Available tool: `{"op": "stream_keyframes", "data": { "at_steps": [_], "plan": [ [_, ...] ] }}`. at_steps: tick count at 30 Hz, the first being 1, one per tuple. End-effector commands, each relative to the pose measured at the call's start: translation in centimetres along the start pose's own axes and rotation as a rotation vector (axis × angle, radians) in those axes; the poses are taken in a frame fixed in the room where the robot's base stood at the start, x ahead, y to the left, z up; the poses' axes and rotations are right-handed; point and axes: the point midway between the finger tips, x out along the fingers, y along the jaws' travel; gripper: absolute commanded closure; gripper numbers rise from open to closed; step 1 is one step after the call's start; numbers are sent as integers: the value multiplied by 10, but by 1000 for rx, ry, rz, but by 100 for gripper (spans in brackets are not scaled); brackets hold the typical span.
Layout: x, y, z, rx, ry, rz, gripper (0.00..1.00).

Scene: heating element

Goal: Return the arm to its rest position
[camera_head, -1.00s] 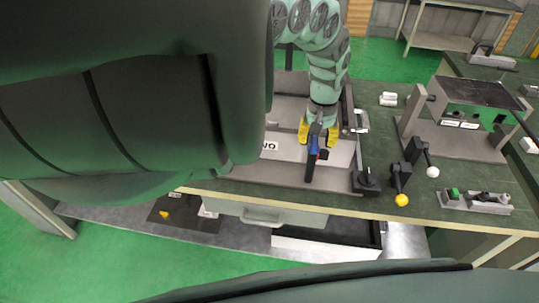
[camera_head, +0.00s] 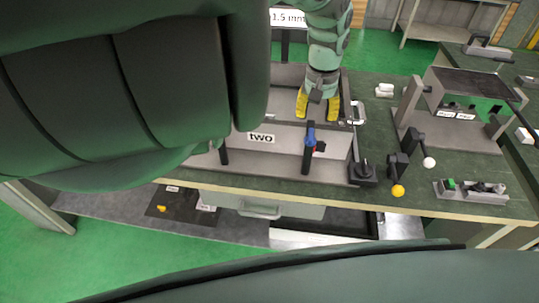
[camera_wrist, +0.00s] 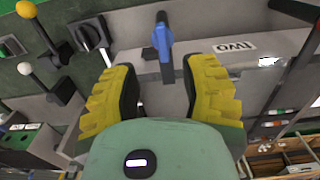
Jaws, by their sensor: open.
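My gripper (camera_head: 318,104) is open, with yellow fingers spread apart and nothing between them. It is over the grey fixture labelled "two" (camera_head: 285,150), behind the blue-topped lever (camera_head: 309,138). In the wrist view the fingers (camera_wrist: 160,95) frame the lower part of the picture, and the blue lever (camera_wrist: 163,38) stands beyond them, apart from both. My arm reaches down from the top of the head view, and a large dark green part of my body hides the left side.
Right of the fixture are a black knob (camera_head: 363,172), a yellow-ball lever (camera_head: 398,189) and a white-ball lever (camera_head: 428,162). A framed stand (camera_head: 455,115) is further right. A switch block (camera_head: 470,190) lies near the front edge. A drawer (camera_head: 260,207) is below the bench top.

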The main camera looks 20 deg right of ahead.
Motion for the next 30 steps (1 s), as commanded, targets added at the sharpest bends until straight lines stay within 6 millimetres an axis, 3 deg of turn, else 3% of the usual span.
{"op": "stream_keyframes", "data": {
  "at_steps": [7, 11, 14, 16, 18, 20, 23, 26, 30],
  "plan": [
    [0, -4, -2, -13, 4, 5, 56],
    [2, 16, -18, -9, 62, 88, 56],
    [-2, 46, -50, -22, 180, 235, 56],
    [-11, 66, -82, -50, 302, 358, 56],
    [-25, 76, -117, -101, 442, 473, 56],
    [-38, 73, -146, -157, 564, 550, 56],
    [-60, 52, -189, -265, 778, 643, 56],
    [-78, 9, -220, -388, 995, 685, 56],
    [-93, -74, -237, -560, 1303, 649, 56]
  ]
}}
